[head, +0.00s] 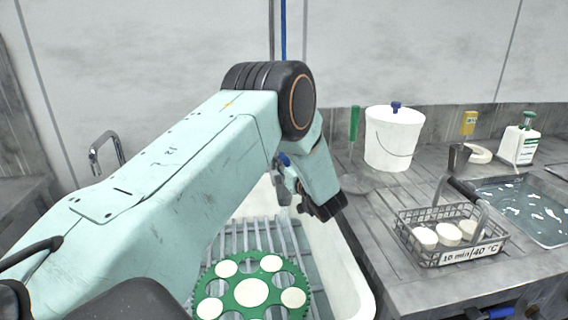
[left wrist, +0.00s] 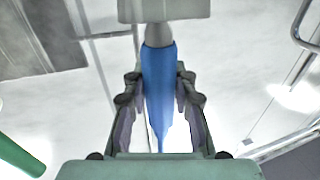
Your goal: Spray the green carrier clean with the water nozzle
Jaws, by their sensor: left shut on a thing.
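The green carrier (head: 274,283), a toothed disc with several white round pieces in it, lies on a rack of bars in the white sink, partly cut off by the bottom edge in the head view. My left gripper (head: 287,182) is above the sink, above and behind the carrier in the picture. It is shut on the blue water nozzle (left wrist: 158,85), whose body stands between the two fingers in the left wrist view. In the head view only a bit of the blue nozzle (head: 284,160) shows beside my wrist. My right gripper is not in view. No spray is visible.
The sink's white rim (head: 352,285) runs along the right of the rack. On the grey counter stand a wire basket (head: 405,232) with white pieces, a white bucket (head: 392,140), a shallow water tray (head: 528,240) and a white bottle (head: 518,146). A tap (head: 105,148) is at the left.

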